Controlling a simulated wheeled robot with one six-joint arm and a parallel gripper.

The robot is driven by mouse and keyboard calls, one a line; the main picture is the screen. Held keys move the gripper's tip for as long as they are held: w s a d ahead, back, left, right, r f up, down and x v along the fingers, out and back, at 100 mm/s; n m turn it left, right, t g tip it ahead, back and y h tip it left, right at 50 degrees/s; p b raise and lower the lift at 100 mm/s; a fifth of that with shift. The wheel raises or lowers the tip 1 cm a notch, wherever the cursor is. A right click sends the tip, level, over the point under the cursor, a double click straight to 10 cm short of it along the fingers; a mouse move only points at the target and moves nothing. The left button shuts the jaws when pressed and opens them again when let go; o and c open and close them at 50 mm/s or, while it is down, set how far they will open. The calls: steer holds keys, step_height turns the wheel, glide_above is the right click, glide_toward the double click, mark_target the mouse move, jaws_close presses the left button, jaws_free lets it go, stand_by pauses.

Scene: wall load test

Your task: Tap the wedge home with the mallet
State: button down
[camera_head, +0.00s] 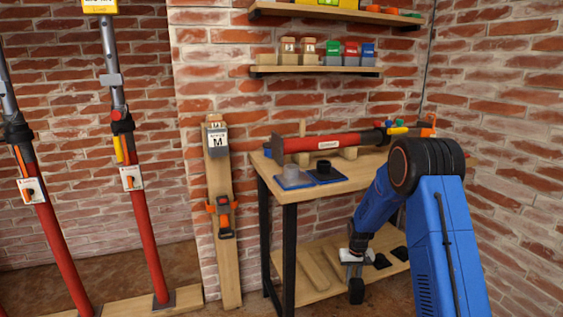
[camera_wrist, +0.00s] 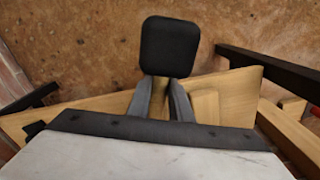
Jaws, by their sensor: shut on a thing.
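My gripper (camera_head: 354,276) is low in front of the workbench, by its lower shelf. In the wrist view the black rounded-square mallet head (camera_wrist: 170,46) shows beyond the tips of my gripper (camera_wrist: 162,84). I cannot pick out the wedge for sure. A wooden post (camera_head: 222,265) stands against the brick wall, with a grey block marked M at its top and an orange clamp lower down.
The workbench (camera_head: 345,178) bears a red tool (camera_head: 330,142) and blue pads. Its lower shelf (camera_head: 318,294) holds wooden boards and dark pads. Red props (camera_head: 145,235) stand at the left on a timber (camera_head: 105,305). Wall shelves (camera_head: 310,70) hold small blocks. Floor shows left of the bench.

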steer(key=shift+w+a+f, duration=0.1)
steer(key=shift+f, duration=0.05)
steer(key=shift+r, duration=2.9)
step_height(320, 180, down, 6)
steer(key=shift+r, duration=3)
step_height(320, 180, down, 6)
